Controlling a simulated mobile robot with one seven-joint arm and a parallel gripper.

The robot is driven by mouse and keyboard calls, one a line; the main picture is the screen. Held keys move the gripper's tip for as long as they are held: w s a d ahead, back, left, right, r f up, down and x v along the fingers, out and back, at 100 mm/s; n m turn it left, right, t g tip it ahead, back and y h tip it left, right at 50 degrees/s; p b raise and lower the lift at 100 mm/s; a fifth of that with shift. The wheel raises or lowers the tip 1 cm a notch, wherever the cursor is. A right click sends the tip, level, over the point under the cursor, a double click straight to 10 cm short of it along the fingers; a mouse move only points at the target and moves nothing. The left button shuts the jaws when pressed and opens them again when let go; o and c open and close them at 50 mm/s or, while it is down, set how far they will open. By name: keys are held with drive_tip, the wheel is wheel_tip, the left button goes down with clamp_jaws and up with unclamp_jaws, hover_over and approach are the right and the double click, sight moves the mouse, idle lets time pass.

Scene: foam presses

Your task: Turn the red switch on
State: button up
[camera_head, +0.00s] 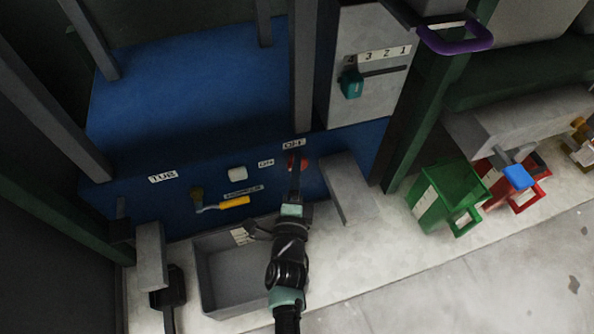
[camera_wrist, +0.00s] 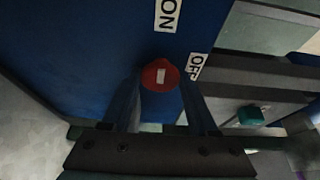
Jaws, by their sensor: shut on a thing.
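The red switch (camera_head: 297,161) is a round knob on the blue panel of the press. In the wrist view the red switch (camera_wrist: 149,78) shows a short white mark on its face. An ON label (camera_wrist: 168,14) and an OFF label (camera_wrist: 196,66) sit on the panel around it. My gripper (camera_head: 294,168) reaches up to the panel, and its two fingers are shut on the switch. In the wrist view my gripper (camera_wrist: 160,96) has one finger on each side of the knob. I cannot tell exactly which label the mark points to.
A white button (camera_head: 237,173) and a yellow-handled lever (camera_head: 234,202) are left of the switch. A grey bin (camera_head: 205,270) stands below. A grey block (camera_head: 349,190) juts out close on the right. Green (camera_head: 449,199) and red (camera_head: 537,189) containers stand further right.

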idle(0.4)
drive_tip(key=o, duration=1.3)
drive_tip(key=shift+o, duration=0.2)
drive_tip(key=s+a+p, duration=0.1)
drive_tip(key=s+p, duration=0.4)
drive_tip(key=s, duration=0.8)
drive_tip(key=shift+w, duration=0.1)
